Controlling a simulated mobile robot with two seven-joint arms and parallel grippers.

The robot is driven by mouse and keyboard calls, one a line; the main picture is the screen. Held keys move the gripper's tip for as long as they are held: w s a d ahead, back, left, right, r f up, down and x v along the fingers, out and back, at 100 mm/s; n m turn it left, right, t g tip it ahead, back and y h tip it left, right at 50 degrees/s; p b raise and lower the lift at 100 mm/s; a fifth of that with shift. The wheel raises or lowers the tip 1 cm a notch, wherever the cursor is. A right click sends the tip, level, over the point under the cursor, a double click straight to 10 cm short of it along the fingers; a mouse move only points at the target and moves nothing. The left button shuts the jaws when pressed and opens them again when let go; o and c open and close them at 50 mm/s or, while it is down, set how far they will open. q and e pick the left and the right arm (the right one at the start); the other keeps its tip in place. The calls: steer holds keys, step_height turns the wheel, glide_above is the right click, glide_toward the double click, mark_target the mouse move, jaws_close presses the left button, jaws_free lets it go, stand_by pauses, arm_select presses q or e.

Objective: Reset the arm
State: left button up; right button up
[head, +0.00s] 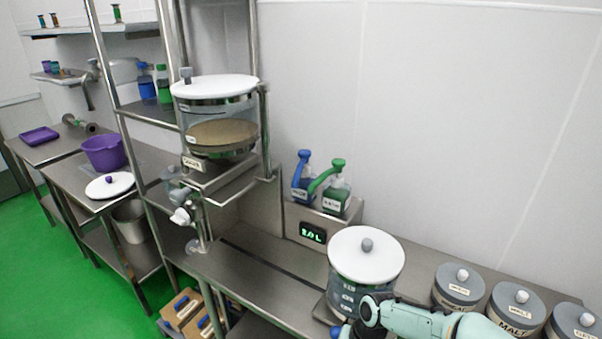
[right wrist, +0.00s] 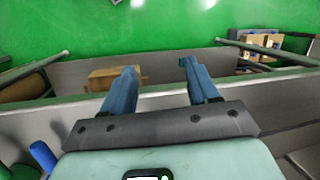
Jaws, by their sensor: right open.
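My right arm (head: 440,320) comes in at the bottom right of the head view, in front of the lidded clear container on the counter. Its hand is mostly cut off by the bottom edge. In the right wrist view my right gripper (right wrist: 158,70) is open. Its two blue fingers stand apart with nothing between them, above the counter edge and the green floor. My left gripper is not in view.
The measuring container (head: 362,263) with a white lid stands close to my right arm. Grey labelled canisters (head: 515,306) stand to its right. A blue bottle (head: 303,184) and a green bottle (head: 337,192) stand behind. A tank (head: 216,118) sits left.

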steer(key=s+f+y, duration=0.1)
steer(key=s+f, duration=0.4)
steer(key=f, duration=0.4)
steer(key=s+f, duration=0.4)
steer(key=f, duration=0.5)
steer(key=s+d+f, duration=0.1)
steer(key=s+f, duration=0.7)
steer(key=s, duration=0.5)
steer(key=shift+d+n, duration=0.3)
steer(key=shift+d, duration=0.05)
steer(key=shift+s+f, duration=0.1)
